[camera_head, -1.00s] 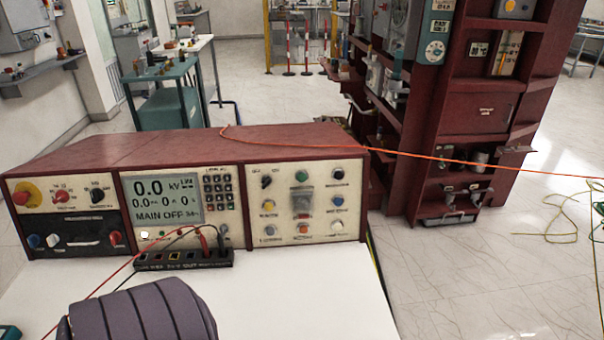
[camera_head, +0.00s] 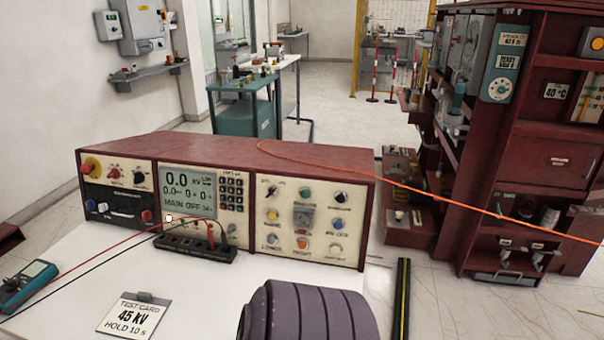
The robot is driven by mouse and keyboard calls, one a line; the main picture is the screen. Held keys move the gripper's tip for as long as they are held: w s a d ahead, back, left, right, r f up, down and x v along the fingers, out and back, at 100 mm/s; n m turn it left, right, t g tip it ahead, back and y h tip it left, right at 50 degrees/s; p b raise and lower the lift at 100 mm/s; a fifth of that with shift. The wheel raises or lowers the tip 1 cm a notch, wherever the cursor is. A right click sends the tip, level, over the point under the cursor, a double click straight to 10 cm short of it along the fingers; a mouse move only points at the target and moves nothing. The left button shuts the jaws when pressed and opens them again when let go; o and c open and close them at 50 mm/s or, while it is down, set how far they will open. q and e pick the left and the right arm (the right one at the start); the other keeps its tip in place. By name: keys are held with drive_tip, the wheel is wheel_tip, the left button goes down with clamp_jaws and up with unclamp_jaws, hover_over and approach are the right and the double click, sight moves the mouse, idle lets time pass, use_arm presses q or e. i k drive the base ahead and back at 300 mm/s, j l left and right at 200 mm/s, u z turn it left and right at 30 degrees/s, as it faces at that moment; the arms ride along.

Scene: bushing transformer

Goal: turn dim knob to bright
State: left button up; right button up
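A dark red control console (camera_head: 270,160) stands on a white table. Its front has a left panel with a red button on a yellow ring (camera_head: 91,166), a red knob (camera_head: 114,173) and a black knob (camera_head: 138,178). The middle panel has a screen (camera_head: 188,190) reading 0.0 kV and MAIN OFF, and a keypad (camera_head: 231,193). The right panel has a black knob (camera_head: 271,191) at top left, another black knob (camera_head: 340,197) at top right and several coloured buttons. The labels are too small to tell which knob is dim. Neither gripper is in view.
A black terminal strip (camera_head: 194,248) with red and black leads lies before the console. A test card (camera_head: 130,315) reading 45 kV, a blue meter (camera_head: 27,285) and a ribbed purple-grey cylinder (camera_head: 305,312) are near the front. A dark red rack (camera_head: 540,150) stands at right, an orange cable (camera_head: 420,190) running past.

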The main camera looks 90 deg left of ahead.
sight(232, 228)
drive_tip(key=i+u, duration=0.15)
drive_tip(key=u, duration=0.25)
drive_tip(key=i+u, duration=0.1)
drive_tip(key=u, duration=0.25)
drive_tip(key=i+l+u, duration=0.1)
drive_tip(key=u, duration=0.3)
